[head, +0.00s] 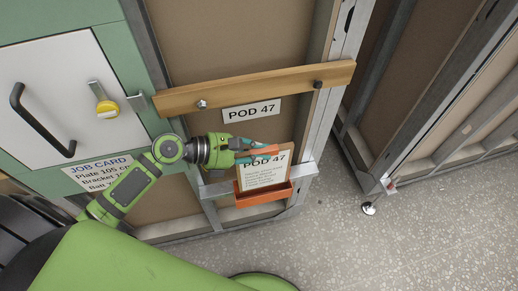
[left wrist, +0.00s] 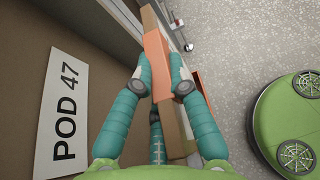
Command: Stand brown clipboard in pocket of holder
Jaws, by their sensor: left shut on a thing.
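The brown clipboard (head: 264,176) carries a white sheet marked POD 47 and has an orange clip at its top. My left gripper (head: 262,149) is shut on its top end, near the clip. In the left wrist view, the teal fingers (left wrist: 161,86) press on both faces of the clipboard (left wrist: 149,18). The orange holder (head: 264,197) is fixed to a metal rail on the pod frame. The clipboard is roughly upright, and its lower end is hidden behind the holder's front. I cannot tell how deep it sits. My right gripper is not in view.
A wooden rail (head: 255,87) with bolts crosses the panel above a POD 47 label (head: 251,111). A green-framed white door (head: 62,85) with a black handle stands left. Another metal frame stands right. The speckled floor (head: 380,245) below is mostly clear.

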